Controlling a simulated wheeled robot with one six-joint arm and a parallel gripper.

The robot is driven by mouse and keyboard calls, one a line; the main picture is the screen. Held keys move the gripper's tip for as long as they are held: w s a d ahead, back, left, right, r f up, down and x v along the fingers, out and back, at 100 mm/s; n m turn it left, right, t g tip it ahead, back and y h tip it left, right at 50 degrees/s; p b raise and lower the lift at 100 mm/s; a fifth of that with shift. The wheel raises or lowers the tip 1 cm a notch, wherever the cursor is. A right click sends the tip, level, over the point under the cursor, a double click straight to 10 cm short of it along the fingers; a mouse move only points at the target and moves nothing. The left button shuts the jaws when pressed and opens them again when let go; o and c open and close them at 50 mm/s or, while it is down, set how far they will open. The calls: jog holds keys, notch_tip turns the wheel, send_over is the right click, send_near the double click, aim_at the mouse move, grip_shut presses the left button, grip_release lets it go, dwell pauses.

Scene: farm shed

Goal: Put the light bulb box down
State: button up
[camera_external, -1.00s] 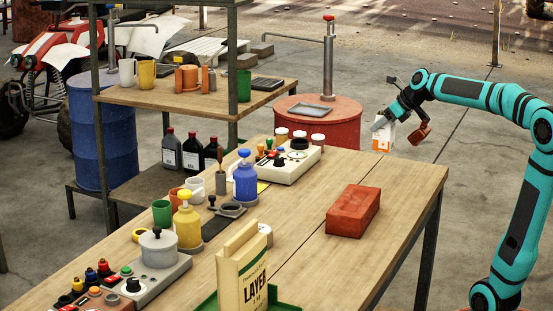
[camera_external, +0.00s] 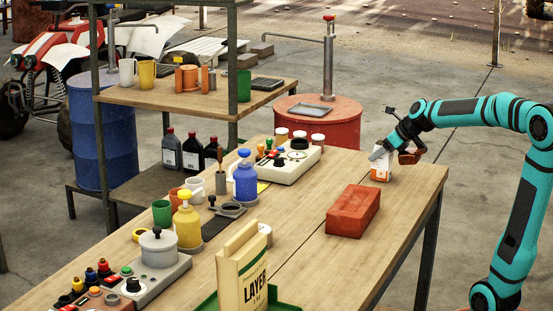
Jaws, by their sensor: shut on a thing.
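The light bulb box (camera_external: 381,172) is small, white and orange. It is at the far right corner of the wooden table (camera_external: 310,245), upright or nearly so, at about the height of the tabletop. I cannot tell whether its bottom touches the wood. My gripper (camera_external: 380,157) reaches in from the right and is shut on the upper part of the box, partly hiding it.
A red brick (camera_external: 353,210) lies nearer on the table, with bare wood around it. A beige control box (camera_external: 288,160) and several small jars stand left of the light bulb box. A red drum (camera_external: 330,118) stands behind the table.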

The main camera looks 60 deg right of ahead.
jog(key=shift+f, duration=0.15)
jog(key=o, duration=1)
jog(key=shift+r, duration=0.3)
jog(key=v, duration=1.2)
jog(key=shift+f, duration=0.1)
